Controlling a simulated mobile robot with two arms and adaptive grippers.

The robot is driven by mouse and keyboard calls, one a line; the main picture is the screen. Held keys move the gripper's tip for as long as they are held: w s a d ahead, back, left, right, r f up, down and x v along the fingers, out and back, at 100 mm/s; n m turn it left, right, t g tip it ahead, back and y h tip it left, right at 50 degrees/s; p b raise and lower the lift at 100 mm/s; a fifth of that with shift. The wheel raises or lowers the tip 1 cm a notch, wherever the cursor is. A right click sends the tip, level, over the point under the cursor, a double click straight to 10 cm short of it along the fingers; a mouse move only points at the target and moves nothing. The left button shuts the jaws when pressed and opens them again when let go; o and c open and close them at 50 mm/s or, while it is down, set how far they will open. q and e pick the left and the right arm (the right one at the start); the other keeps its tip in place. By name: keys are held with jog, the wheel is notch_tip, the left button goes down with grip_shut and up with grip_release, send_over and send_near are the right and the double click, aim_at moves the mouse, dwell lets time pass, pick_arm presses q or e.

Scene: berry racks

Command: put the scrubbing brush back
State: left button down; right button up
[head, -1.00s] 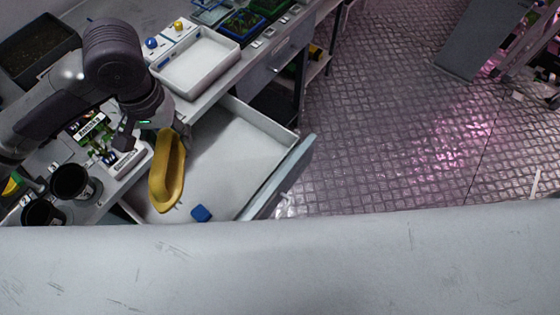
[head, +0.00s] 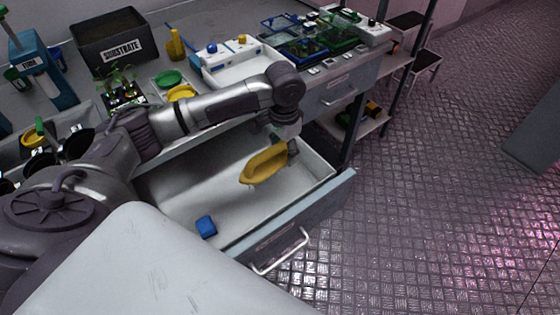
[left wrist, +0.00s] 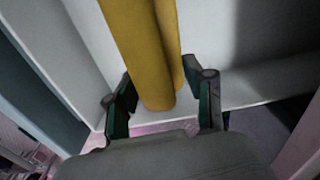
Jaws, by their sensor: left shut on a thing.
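The scrubbing brush (head: 264,164) is yellow and long with a raised handle. My left gripper (head: 285,146) is shut on its right end and holds it over the open drawer (head: 285,184). In the left wrist view the brush (left wrist: 140,45) runs up from between the two fingers of the gripper (left wrist: 160,100), with the pale drawer inside behind it. I cannot tell for sure whether the brush touches the drawer floor. My right gripper is not in view.
A blue block (head: 206,226) lies in the drawer near its front left. The bench above holds a white tray (head: 252,70), a black substrate box (head: 112,42) and dark cups. The drawer front has a metal handle (head: 282,254). Open floor (head: 430,190) lies to the right.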

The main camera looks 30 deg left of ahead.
pick_arm(q)
jog(key=shift+f, duration=0.45)
notch_tip(320, 180, down, 4)
jog(key=shift+r, duration=0.1)
jog(key=shift+f, duration=0.4)
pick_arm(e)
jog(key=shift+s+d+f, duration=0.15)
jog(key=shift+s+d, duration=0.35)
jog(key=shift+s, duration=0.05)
pick_arm(q)
jog(key=shift+c, duration=2.1)
grip_release()
jog(key=shift+f, duration=0.1)
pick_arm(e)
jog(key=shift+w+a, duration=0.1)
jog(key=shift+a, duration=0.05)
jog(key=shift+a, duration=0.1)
